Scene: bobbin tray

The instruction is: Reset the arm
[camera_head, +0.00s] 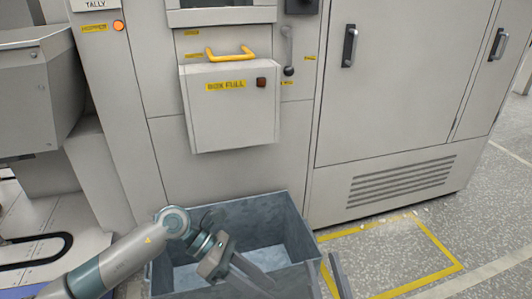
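My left arm comes in from the lower left, and its gripper (252,277) reaches down over the grey-blue bin (262,208). Its fingers point down to the right and run toward the bottom edge, so their gap is hard to judge. My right gripper (323,268) shows only as two upright grey fingers at the bottom edge, by the bin's right side. They stand apart with nothing seen between them. The rest of my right arm is out of view.
The bin stands open on the floor before a grey machine. A box front (230,112) marked "BOX FULL" with a yellow handle (231,54) sits above it. A tall cabinet (395,75) is at right.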

